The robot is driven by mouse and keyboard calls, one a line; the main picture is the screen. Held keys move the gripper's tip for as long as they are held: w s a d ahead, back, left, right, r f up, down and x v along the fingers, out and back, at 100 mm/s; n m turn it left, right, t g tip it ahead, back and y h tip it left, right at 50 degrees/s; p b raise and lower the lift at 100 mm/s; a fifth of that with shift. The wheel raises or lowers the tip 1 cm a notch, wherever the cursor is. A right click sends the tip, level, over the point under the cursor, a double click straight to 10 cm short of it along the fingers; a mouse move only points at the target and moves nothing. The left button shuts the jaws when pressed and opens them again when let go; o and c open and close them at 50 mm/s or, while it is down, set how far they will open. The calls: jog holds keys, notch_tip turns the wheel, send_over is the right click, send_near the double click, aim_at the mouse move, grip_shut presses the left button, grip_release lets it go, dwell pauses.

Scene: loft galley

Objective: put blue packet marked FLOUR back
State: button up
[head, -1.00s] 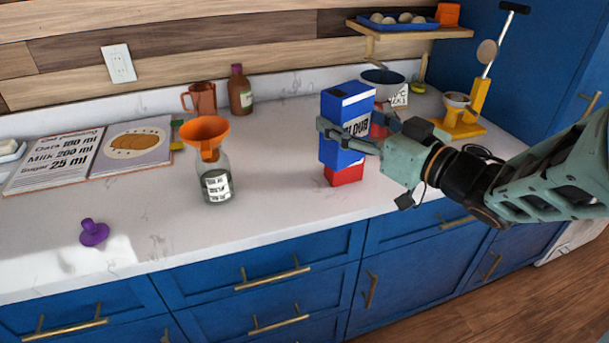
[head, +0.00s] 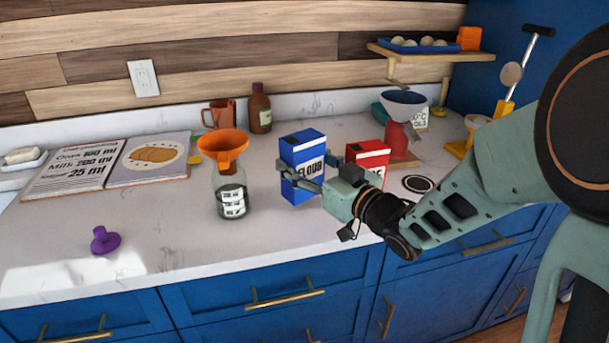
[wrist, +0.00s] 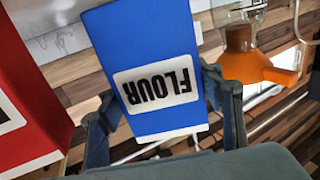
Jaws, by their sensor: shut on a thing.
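The blue packet marked FLOUR (head: 302,150) is held upright between the fingers of my gripper (head: 312,180), over the counter right of the glass jar. I cannot tell whether its base touches the counter. In the wrist view the packet (wrist: 145,45) sits between both fingers (wrist: 160,105), its label upside down. My gripper is shut on it.
A red packet (head: 368,155) stands just right of the blue one. A glass jar (head: 230,190) with an orange funnel (head: 222,146) stands to the left. A purple stopper (head: 104,240) and an open recipe book (head: 95,170) are further left. The front middle counter is clear.

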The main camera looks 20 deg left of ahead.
jog(key=shift+w+a+f+b, duration=0.1)
jog(key=shift+a+f+b, duration=0.05)
jog(key=shift+f, duration=0.8)
jog(key=shift+a+f+b, duration=0.15)
jog(key=shift+f, duration=0.75)
jog(key=shift+f, duration=0.15)
jog(key=shift+f+b, duration=0.1)
jog(key=shift+b, duration=0.2)
jog(key=o, duration=1.3)
jog(key=shift+o, duration=0.2)
jog(key=shift+r+p, duration=0.35)
jog(key=shift+p, duration=0.05)
jog(key=v, duration=1.2)
jog(key=shift+f, duration=0.15)
